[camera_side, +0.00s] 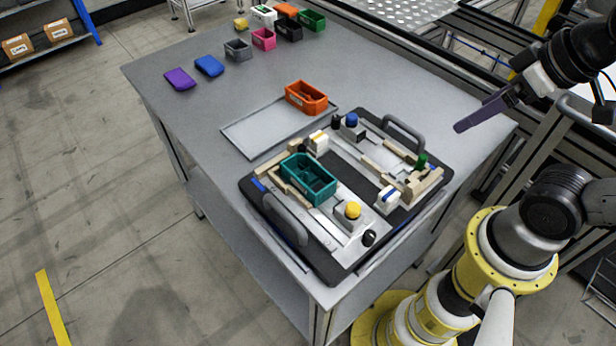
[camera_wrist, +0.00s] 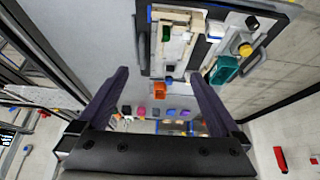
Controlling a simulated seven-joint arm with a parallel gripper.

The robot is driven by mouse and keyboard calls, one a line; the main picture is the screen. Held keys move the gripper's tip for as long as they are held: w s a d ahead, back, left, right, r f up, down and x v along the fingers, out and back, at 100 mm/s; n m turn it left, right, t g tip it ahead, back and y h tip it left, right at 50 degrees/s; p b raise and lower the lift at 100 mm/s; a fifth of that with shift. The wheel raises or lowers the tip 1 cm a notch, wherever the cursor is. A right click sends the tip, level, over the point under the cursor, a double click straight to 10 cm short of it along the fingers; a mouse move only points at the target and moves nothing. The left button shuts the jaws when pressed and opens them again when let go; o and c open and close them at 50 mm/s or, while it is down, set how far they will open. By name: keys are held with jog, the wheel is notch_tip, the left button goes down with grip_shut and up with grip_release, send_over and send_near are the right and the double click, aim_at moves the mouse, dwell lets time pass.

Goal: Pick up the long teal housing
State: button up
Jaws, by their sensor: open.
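The long teal housing (camera_side: 308,177) is an open-topped box seated in the left half of the black pallet (camera_side: 336,272). It also shows in the wrist view (camera_wrist: 224,70), near the upper right. My gripper (camera_side: 482,110) is raised at the right of the side view, well away from the housing. In the wrist view my gripper (camera_wrist: 160,88) has its two dark fingers spread wide with nothing between them but the distant table. The inside of the housing is only partly visible.
An orange open box (camera_side: 306,97) stands on a grey plate (camera_side: 260,134) behind the pallet. The pallet carries handles, wooden blocks and yellow, blue and green knobs. Several coloured boxes and lids, including a purple lid (camera_side: 180,79), lie at the far end. The table's left side is clear.

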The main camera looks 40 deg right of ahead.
jog(key=w+r+m, duration=0.2)
jog(key=w+r, duration=0.1)
jog(key=r, duration=0.2)
jog(key=n+g, duration=0.2)
jog(key=g, duration=0.4)
send_over(308, 177)
notch_tip(308, 177, down, 6)
jog(key=shift+f, duration=6.7)
jog(key=shift+r, duration=0.1)
jog(key=c, duration=1.5)
